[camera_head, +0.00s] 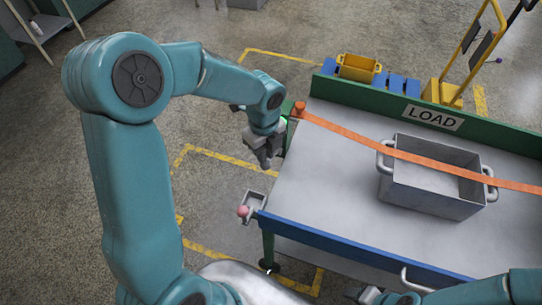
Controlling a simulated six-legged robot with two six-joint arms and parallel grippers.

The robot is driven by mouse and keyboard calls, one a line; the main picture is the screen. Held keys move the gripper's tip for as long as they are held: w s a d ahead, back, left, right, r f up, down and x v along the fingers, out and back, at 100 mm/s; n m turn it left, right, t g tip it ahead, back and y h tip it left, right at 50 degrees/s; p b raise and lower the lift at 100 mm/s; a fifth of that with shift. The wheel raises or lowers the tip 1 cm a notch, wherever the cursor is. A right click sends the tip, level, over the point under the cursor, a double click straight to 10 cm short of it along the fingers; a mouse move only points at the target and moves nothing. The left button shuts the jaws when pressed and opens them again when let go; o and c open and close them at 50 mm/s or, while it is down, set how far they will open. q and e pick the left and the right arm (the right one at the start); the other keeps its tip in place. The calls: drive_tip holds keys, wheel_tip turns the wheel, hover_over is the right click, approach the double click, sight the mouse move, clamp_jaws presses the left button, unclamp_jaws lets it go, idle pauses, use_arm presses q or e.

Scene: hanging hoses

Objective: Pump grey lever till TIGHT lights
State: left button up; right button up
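My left gripper (265,156) points down beside the left end of the cart, just below the orange strap end. Its dark fingers look close together, but I cannot tell whether they are shut or hold anything. A small grey bracket or lever (257,196) with a pink knob (242,211) sticks out at the cart's near left corner, apart from the gripper. An orange strap (353,136) runs from an orange fitting (299,108) across a grey crate (428,196). A small green glow shows by my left wrist. No TIGHT label is readable. My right gripper is mostly cut off at the bottom.
The cart (325,190) has a green back board with a LOAD sign (433,117) and a blue front edge. Behind it are a yellow bin (358,68) and a yellow hand truck (450,88). Floor left of the cart is clear, with yellow lines.

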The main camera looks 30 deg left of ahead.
use_arm(q)
wheel_tip(320, 180, up, 5)
drive_tip(key=p, duration=0.4)
drive_tip(key=shift+r, duration=0.1)
idle(0.3)
